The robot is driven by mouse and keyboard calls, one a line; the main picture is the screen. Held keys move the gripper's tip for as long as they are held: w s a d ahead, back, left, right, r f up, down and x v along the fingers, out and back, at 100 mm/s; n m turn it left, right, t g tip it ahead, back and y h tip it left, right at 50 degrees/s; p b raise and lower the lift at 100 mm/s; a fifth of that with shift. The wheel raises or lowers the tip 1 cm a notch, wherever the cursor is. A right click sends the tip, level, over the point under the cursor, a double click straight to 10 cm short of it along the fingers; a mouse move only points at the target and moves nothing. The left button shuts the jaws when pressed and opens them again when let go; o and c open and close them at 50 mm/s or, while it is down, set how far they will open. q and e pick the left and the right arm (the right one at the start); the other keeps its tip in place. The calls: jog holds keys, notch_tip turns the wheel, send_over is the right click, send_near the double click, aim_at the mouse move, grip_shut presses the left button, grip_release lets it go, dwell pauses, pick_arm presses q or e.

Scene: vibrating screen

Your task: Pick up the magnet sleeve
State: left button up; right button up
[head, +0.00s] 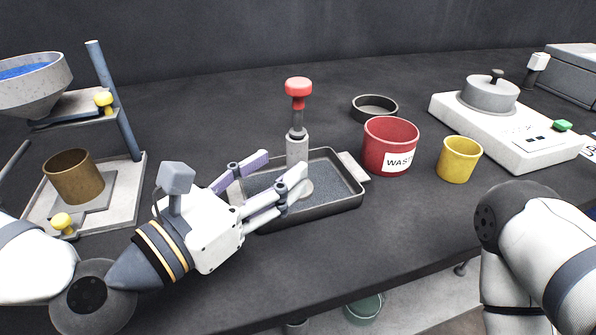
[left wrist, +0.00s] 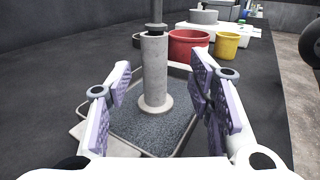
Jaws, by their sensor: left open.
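The magnet sleeve (head: 297,148) is a grey upright cylinder with a round foot, a thin rod and a red knob on top. It stands in a dark tray (head: 340,204) holding grey granular material. My left gripper (head: 279,174) is open, with its fingers reaching over the tray toward the sleeve. In the left wrist view the sleeve (left wrist: 155,70) shows between the two spread fingers (left wrist: 163,88), with clear space on each side. The fingers do not appear to touch it. One finger hides part of the sleeve's lower end in the head view. My right gripper is out of view.
A red waste tub (head: 388,158), a yellow cup (head: 459,160) and a dark round dish (head: 374,107) stand right of the tray. A white scale-like device (head: 510,130) is farther right. A stand with a funnel (head: 35,85) and brown cup (head: 74,178) is at left. The front table is clear.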

aim_at(289, 155)
pick_arm(q)
jog(key=shift+w+d+f, duration=0.15)
jog(key=shift+w+d, duration=0.05)
jog(key=shift+w, duration=0.15)
jog(key=x, duration=0.5)
jog(key=shift+w+a+r, duration=0.1)
jog(key=shift+w+r, duration=0.15)
jog(key=shift+r, duration=0.1)
grip_shut()
